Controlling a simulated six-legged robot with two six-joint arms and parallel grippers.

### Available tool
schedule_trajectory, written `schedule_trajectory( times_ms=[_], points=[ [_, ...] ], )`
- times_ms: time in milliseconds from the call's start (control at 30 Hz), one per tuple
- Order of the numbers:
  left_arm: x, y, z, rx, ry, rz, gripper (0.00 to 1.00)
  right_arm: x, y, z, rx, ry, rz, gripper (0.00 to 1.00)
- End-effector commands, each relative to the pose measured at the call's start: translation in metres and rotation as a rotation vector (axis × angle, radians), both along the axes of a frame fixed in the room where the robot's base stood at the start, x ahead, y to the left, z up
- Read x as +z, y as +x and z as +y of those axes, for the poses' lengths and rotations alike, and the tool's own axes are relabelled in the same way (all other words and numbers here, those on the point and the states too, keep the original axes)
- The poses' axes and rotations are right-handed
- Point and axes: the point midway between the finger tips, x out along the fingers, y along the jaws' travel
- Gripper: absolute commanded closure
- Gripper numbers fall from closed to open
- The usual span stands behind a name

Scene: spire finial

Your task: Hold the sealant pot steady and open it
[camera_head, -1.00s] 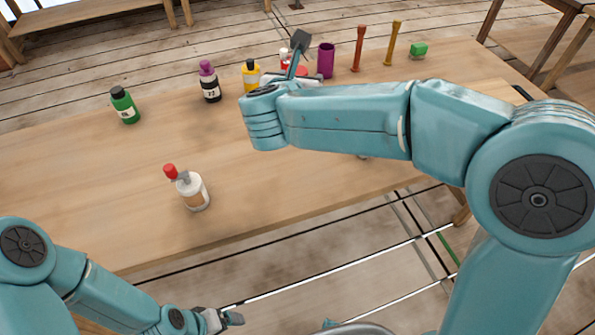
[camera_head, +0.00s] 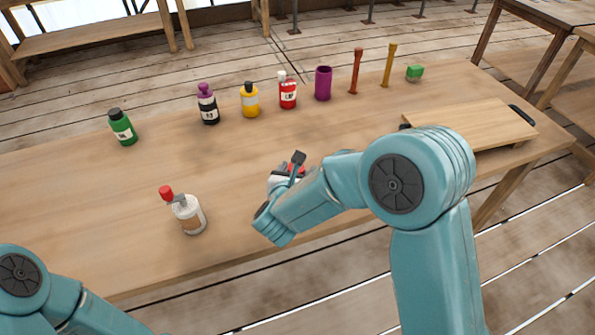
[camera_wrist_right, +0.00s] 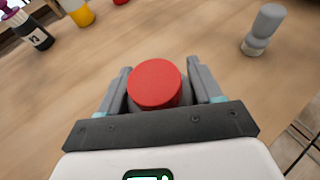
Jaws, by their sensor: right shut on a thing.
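My right gripper (camera_head: 290,168) is over the front middle of the table. In the right wrist view its two grey fingers (camera_wrist_right: 158,90) are shut on a pot with a round red lid (camera_wrist_right: 154,83). The red lid also shows between the fingers in the head view (camera_head: 296,169). The pot's body is mostly hidden under the lid and by the gripper. I cannot tell whether it touches the table. My left arm is at the lower left of the head view; its gripper is out of frame.
A white bottle with a red cap (camera_head: 188,213) stands left of my right gripper. Green (camera_head: 122,128), black (camera_head: 208,106), yellow (camera_head: 250,101) and red (camera_head: 287,93) bottles stand farther back. A purple cup (camera_head: 323,84) is beside them. A grey knobbed object (camera_wrist_right: 262,30) stands nearby. A wooden board (camera_head: 475,118) lies right.

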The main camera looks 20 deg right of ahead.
Motion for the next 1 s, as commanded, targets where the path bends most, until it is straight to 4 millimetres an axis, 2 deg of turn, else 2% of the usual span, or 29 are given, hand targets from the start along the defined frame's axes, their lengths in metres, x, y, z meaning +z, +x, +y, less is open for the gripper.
schedule_trajectory(
  times_ms=[400,433,500,767,900,1000],
  points=[
    [-0.006,0.000,0.000,0.000,0.000,0.000,0.09,-0.004,0.000,0.000,0.000,0.000,-0.002,1.00],
    [-0.006,0.000,0.000,0.000,0.000,0.000,0.09,-0.004,0.000,0.000,0.000,0.000,-0.001,0.32],
    [-0.005,0.000,0.000,0.000,0.000,0.000,0.09,-0.003,0.000,0.000,0.000,0.000,-0.001,0.10],
    [-0.004,0.000,0.000,0.000,0.000,0.000,0.09,-0.003,0.000,0.000,0.000,0.000,-0.001,0.10],
    [0.003,0.000,0.000,0.000,0.000,0.000,0.09,0.003,-0.001,0.001,0.001,0.000,-0.001,0.10],
    [-0.004,0.000,0.000,0.000,0.000,0.000,0.09,0.008,-0.015,0.010,0.004,-0.001,-0.004,0.10]
  ],
)
